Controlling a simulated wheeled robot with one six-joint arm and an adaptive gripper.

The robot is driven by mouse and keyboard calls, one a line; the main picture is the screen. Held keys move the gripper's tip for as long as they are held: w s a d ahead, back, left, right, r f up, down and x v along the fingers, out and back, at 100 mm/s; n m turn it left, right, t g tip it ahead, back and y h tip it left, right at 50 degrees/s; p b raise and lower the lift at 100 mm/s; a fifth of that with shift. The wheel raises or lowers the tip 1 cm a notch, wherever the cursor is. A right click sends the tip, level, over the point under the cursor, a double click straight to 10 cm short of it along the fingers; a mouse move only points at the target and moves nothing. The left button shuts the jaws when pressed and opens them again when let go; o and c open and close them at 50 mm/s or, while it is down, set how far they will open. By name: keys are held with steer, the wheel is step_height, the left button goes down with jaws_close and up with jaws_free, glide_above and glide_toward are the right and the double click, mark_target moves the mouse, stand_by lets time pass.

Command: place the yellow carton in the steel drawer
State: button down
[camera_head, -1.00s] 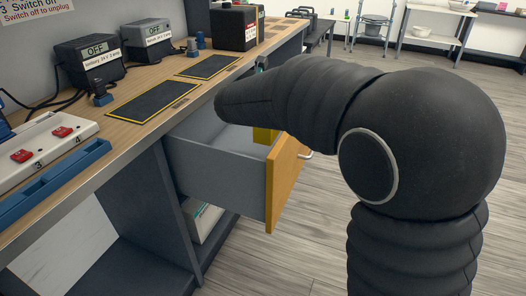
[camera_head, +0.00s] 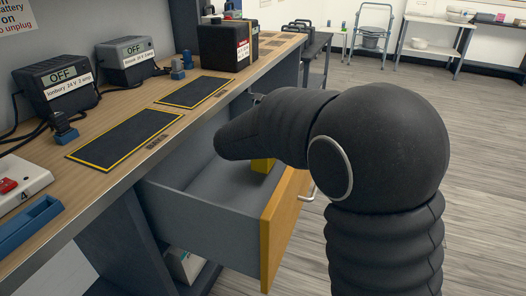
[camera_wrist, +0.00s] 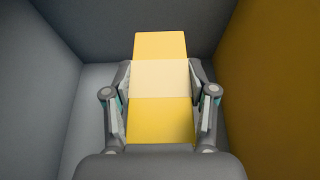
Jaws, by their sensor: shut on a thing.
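The yellow carton (camera_wrist: 160,120) has a pale band across it and sits between the two fingers of my gripper (camera_wrist: 160,95) in the wrist view. My gripper is shut on it. Grey drawer walls and an orange-yellow front panel surround both. In the head view the open steel drawer (camera_head: 195,205) sticks out from under the bench, with its wooden front to the right. A part of the carton (camera_head: 262,164) shows below my arm, inside the drawer's outline near its front. My arm hides the gripper there. I cannot tell whether the carton touches the drawer floor.
The wooden bench top (camera_head: 125,100) runs along the left above the drawer. It holds dark chargers (camera_head: 55,90) marked OFF, yellow-edged black mats (camera_head: 125,138) and a black box (camera_head: 228,45). The floor (camera_head: 480,180) to the right is clear.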

steer(key=shift+f+b, duration=0.4)
steer(key=shift+f, duration=2.15)
steer(key=shift+c, duration=1.7)
jaws_free()
steer(key=shift+f, duration=0.1)
steer(key=shift+r, duration=0.25)
steer(key=v, duration=1.2)
steer(key=shift+f, duration=0.1)
